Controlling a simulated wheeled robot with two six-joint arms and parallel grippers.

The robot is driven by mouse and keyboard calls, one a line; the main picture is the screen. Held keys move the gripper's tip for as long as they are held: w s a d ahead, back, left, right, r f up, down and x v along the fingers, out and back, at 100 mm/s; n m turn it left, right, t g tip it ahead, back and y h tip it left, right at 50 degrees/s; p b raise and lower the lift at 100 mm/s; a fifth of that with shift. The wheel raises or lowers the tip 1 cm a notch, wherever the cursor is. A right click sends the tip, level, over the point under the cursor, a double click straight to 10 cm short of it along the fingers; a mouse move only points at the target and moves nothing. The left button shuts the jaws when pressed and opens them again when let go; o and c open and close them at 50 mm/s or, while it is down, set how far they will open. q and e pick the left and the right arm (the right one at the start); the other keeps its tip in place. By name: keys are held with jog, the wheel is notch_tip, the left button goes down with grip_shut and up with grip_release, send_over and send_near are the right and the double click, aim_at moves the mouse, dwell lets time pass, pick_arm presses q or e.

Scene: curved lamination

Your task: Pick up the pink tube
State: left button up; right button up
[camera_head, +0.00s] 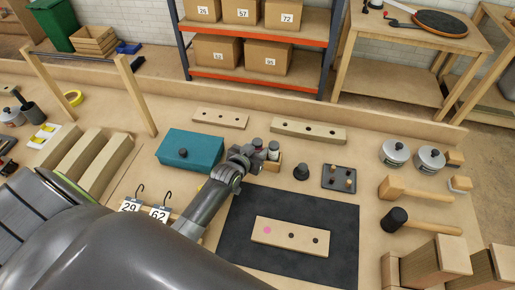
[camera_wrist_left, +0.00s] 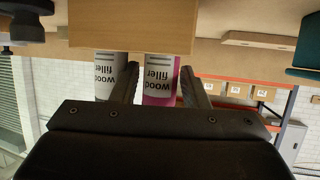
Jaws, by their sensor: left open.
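The pink tube (camera_wrist_left: 158,95) has a white "wood filler" label. In the left wrist view it stands between the two fingers of my left gripper (camera_wrist_left: 158,82), which is open around it with the fingers on either side. A second wood filler tube (camera_wrist_left: 105,75), with a grey look, is beside it, outside the fingers. Both tubes meet a wooden holder (camera_wrist_left: 150,38). In the head view my left gripper (camera_head: 248,155) reaches the small wooden holder (camera_head: 272,166) with the tubes. There I cannot tell which tube is the pink one. My right gripper is out of view.
A teal box (camera_head: 190,150) is just left of the gripper. A black mat (camera_head: 235,235) with a wooden strip (camera_head: 290,236) lies in front. A dark knob (camera_head: 300,172) and a dark tray (camera_head: 338,184) are to the right. Wooden strips with holes (camera_head: 308,131) lie behind.

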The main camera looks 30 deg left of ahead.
pick_arm(q)
jog(key=shift+w+f, duration=0.1)
jog(key=shift+w, duration=0.2)
jog(key=c, duration=0.8)
jog(key=shift+o, duration=0.2)
notch_tip(320, 180, up, 10)
jog(key=shift+r+b, duration=0.1)
jog(key=shift+b, duration=0.25)
jog(key=o, duration=0.3)
